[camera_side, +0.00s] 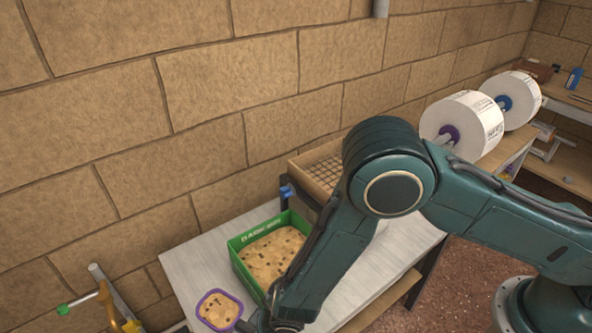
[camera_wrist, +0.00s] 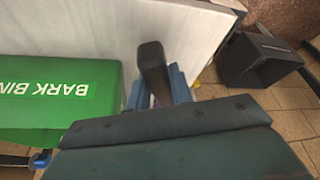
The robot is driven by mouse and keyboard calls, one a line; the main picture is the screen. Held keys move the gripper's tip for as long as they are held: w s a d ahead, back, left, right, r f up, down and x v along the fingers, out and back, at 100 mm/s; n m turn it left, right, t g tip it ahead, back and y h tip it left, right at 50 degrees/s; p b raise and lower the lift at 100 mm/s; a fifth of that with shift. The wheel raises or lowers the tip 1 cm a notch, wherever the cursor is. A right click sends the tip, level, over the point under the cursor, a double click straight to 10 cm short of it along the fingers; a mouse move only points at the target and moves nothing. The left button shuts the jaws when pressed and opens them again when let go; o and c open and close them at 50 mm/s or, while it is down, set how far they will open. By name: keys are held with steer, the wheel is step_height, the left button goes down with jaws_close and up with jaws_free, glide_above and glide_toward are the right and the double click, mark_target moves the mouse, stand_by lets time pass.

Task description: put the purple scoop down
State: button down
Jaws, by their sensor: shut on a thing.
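The purple scoop (camera_side: 219,310) shows at the bottom left in the side view, with a purple rim and pale, dark-flecked crumbs inside. It is near the left end of the pale table, outside the green bin. I cannot tell whether it touches the tabletop. My gripper is at the bottom edge of the side view, just right of the scoop and largely hidden by my arm. In the wrist view my gripper (camera_wrist: 156,92) shows blue jaws around a dark upright piece, with a small purple patch between them. It is shut on the scoop.
The green bark bin (camera_side: 234,256) holds similar crumbs and stands close behind the scoop on the table (camera_side: 184,266). A wooden gridded tray (camera_side: 318,168) is behind it. A dark box (camera_wrist: 262,62) stands on the tiled floor. Pale tabletop shows left of the bin.

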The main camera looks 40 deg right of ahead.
steer(key=shift+f, duration=0.45)
steer(key=shift+f, duration=1.85)
steer(key=shift+f, duration=0.15)
steer(key=c, duration=1.3)
jaws_free()
steer(key=shift+o, duration=0.2)
steer(key=shift+v, duration=6.1)
